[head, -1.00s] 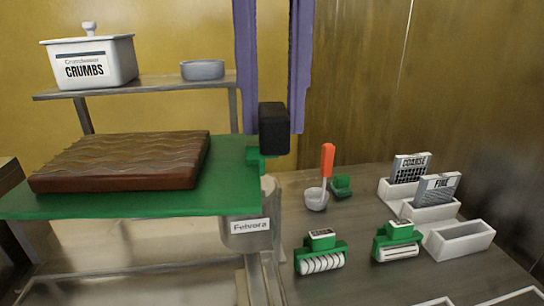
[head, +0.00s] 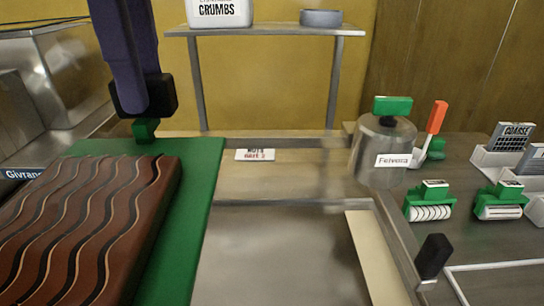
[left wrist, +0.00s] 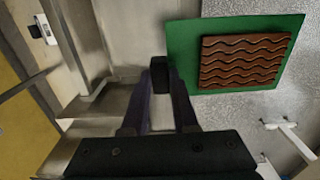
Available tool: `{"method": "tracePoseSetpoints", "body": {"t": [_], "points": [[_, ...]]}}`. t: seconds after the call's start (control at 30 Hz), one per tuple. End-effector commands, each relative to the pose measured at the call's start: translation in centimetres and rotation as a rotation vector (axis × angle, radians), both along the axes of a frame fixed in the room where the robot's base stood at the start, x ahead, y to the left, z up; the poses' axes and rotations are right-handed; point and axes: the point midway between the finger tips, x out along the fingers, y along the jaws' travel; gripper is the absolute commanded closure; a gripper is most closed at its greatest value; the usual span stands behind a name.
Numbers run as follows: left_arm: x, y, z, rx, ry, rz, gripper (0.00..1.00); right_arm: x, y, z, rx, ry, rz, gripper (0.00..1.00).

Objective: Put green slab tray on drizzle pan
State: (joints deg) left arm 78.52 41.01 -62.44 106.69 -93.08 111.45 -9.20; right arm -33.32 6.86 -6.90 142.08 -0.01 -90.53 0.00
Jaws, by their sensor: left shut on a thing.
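The green slab tray (head: 205,190) is a flat green board at the lower left of the head view, carrying a brown slab (head: 95,220) with wavy lines. My left gripper (head: 145,105) is shut on the tray's small green handle (head: 146,130) at its far edge. The left wrist view also shows the tray (left wrist: 185,50) and the gripper's black fingertips (left wrist: 160,75) at its edge. A wide, shallow steel pan (head: 285,260), which I take as the drizzle pan, lies right of the tray. The tray hides what is under it. My right gripper is not in view.
A steel pot (head: 380,160) with a green-handled top stands beyond the pan. Green-handled rollers (head: 428,205) and a grater marked COARSE (head: 510,136) are at right. A black knob (head: 433,257) stands up near the pan's right side. A shelf (head: 270,30) spans the back.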

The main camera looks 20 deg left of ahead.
Motion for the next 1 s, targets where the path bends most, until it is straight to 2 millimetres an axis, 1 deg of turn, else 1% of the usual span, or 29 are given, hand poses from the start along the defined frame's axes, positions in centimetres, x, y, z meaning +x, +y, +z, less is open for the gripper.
{"method": "tracePoseSetpoints", "body": {"t": [0.03, 0.47, 0.5, 0.7, 0.83, 0.9, 1.0], "points": [[0.0, -0.1, -0.7, -0.001, 0.000, 0.122, 1.00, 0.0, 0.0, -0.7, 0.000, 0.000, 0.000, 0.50], [0.1, -0.1, -3.6, -0.007, 0.000, 1.305, 1.00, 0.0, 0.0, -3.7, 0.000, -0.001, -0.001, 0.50], [0.1, -0.1, -3.9, -0.007, -0.001, 1.416, 1.00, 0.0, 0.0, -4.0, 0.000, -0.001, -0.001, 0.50], [0.1, -0.2, -5.1, -0.008, 0.001, 1.914, 1.00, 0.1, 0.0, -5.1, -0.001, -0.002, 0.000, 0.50], [0.1, -0.2, -5.5, -0.009, 0.002, 2.143, 1.00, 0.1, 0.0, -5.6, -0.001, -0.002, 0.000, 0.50], [0.1, -0.2, -5.7, -0.009, 0.002, 2.226, 1.00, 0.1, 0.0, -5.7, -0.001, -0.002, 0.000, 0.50], [0.1, -0.2, -6.0, -0.009, 0.002, 2.297, 1.00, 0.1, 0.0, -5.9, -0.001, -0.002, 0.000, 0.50]]}}
